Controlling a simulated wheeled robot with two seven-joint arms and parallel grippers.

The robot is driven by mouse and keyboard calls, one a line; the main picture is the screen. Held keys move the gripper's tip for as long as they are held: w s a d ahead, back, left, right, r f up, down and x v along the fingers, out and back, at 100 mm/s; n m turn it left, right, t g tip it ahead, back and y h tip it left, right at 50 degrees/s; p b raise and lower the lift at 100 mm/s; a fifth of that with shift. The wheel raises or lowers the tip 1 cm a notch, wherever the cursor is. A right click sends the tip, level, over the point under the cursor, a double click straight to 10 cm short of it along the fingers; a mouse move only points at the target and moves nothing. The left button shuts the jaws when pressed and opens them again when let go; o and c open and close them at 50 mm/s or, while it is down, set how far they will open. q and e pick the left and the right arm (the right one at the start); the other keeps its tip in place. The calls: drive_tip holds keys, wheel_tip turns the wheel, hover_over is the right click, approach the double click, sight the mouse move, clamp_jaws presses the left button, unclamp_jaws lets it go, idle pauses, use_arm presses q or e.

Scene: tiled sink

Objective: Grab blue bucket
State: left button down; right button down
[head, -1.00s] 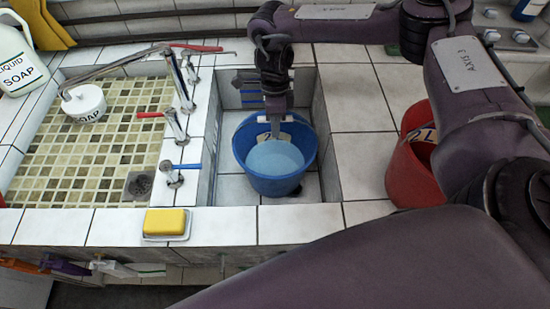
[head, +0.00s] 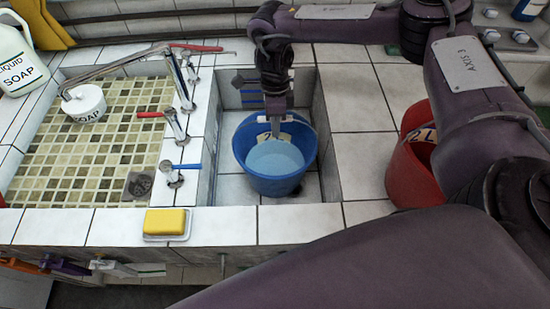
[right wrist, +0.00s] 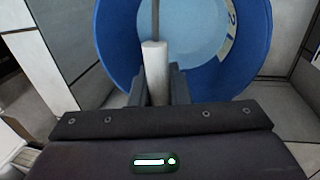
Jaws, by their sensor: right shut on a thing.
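The blue bucket (head: 276,180) stands upright in the narrow tiled basin, with light blue contents inside. It also shows in the right wrist view (right wrist: 118,38), around and beyond my gripper. My right gripper (head: 275,122) reaches down over the bucket's far side. In the right wrist view my right gripper (right wrist: 152,85) is shut on the white grip of the bucket's handle (right wrist: 155,60). My left gripper is not in view.
Tiled walls (head: 330,165) closely surround the bucket. A red bucket (head: 410,172) stands on the counter to the right. Left are the mosaic sink (head: 90,160), taps (head: 175,125), a soap pot (head: 85,103) and a yellow soap bar (head: 165,222) on the front ledge.

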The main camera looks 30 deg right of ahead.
drive_tip(key=shift+w+r, duration=0.2)
drive_tip(key=shift+r, duration=0.05)
